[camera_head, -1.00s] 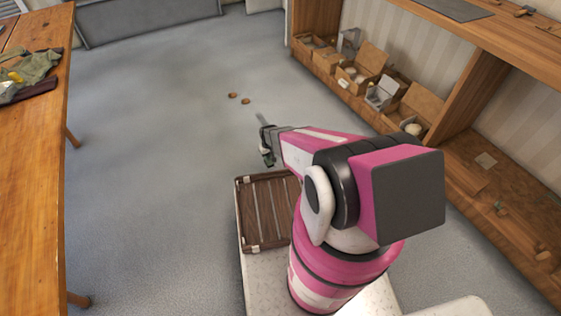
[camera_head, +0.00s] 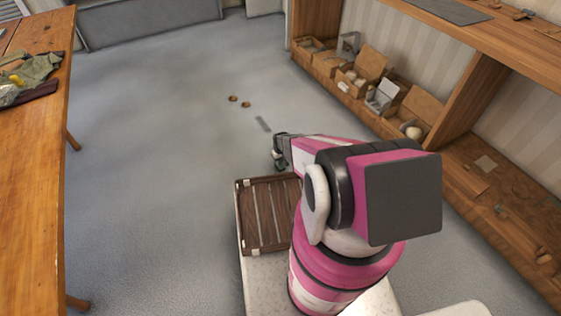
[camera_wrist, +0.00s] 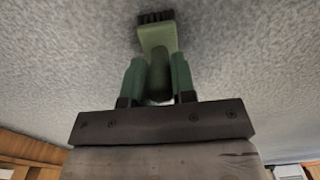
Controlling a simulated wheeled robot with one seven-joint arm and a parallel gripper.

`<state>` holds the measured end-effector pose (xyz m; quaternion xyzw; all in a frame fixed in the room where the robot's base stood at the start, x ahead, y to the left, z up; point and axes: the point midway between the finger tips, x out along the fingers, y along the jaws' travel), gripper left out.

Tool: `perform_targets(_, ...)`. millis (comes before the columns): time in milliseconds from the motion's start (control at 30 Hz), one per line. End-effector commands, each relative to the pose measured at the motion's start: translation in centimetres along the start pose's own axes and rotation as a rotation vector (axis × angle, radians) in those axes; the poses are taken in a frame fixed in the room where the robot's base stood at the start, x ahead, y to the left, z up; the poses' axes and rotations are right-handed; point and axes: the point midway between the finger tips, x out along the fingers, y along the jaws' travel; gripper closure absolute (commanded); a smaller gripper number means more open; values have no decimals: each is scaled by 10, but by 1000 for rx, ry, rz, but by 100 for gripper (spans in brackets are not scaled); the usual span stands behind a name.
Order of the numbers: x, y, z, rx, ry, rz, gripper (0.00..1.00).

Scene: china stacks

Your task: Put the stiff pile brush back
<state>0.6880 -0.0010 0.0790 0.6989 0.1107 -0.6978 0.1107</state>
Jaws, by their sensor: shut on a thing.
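The stiff pile brush (camera_wrist: 157,36) is green with a block of dark bristles at its far end, as the wrist view shows. My gripper (camera_wrist: 156,75) is shut on its handle, with one green finger on each side. The bristle end points away from the gripper, over grey floor. In the head view my gripper (camera_head: 279,160) is in front of my arm, just above the far edge of the slatted brown tray (camera_head: 241,222); the brush is too small and too hidden there to make out well.
A wooden table (camera_head: 40,170) stands on the left with cloth items on it. A wooden shelf unit (camera_head: 470,88) on the right holds several open boxes (camera_head: 362,68). Two small brown pieces (camera_head: 239,101) and a grey strip (camera_head: 263,124) lie on the floor.

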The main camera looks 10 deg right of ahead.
Motion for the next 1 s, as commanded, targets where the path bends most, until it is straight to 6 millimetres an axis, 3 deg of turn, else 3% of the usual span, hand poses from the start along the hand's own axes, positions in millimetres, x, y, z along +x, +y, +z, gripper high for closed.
perform_targets(367,4,0,0,0,0,0,98)
perform_targets(400,3,0,0,0,0,0,63)
perform_targets(433,3,0,0,0,0,0,53)
perform_targets(467,3,0,0,0,0,0,50)
perform_targets(767,2,0,0,0,0,0,50)
perform_targets(1000,-15,0,1,0,0,0,50)
